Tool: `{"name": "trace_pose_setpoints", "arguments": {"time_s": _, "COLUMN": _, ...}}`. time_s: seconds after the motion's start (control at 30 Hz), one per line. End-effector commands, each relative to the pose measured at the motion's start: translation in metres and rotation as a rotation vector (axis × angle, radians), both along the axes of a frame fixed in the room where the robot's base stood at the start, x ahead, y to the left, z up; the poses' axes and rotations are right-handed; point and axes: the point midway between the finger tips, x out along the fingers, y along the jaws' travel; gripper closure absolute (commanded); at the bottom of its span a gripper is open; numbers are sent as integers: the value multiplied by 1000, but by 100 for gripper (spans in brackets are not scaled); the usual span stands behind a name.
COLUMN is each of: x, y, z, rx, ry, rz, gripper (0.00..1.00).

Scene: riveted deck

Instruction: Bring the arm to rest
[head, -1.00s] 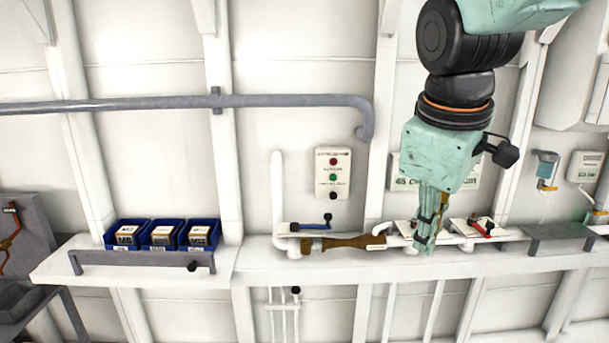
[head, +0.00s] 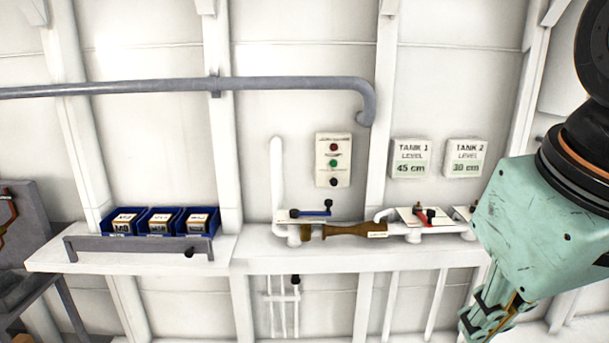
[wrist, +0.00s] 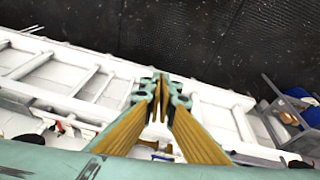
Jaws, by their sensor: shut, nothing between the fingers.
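My gripper (head: 487,318) is at the lower right of the head view, in front of the white ledge and close to the camera. Its fingers point down, and the picture's lower right edge is near them. In the wrist view my gripper (wrist: 162,88) shows its two fingers meeting at the tips, shut and empty. Nothing touches the fingers. The arm comes in from the right edge of the head view.
The white ledge (head: 350,262) carries blue bins (head: 122,222), a blue-handled valve (head: 311,213), a brown fitting (head: 345,231) and a red-handled valve (head: 424,215). Two tank level signs (head: 411,158) and a button panel (head: 333,160) are on the wall. Dark deck (wrist: 220,40) shows in the wrist view.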

Motion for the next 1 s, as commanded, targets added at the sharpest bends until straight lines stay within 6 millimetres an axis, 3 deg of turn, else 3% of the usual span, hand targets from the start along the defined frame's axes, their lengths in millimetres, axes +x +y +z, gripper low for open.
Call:
{"name": "trace_pose_setpoints", "arguments": {"time_s": 0.1, "x": -19, "y": 1, "z": -13, "rx": 30, "ry": -9, "rz": -62, "gripper": 100}}
{"name": "trace_pose_setpoints", "arguments": {"time_s": 0.33, "x": -40, "y": 3, "z": -27, "rx": 68, "ry": -17, "rz": -139, "gripper": 100}}
{"name": "trace_pose_setpoints", "arguments": {"time_s": 1.0, "x": -44, "y": 4, "z": -29, "rx": 77, "ry": -18, "rz": -155, "gripper": 100}}
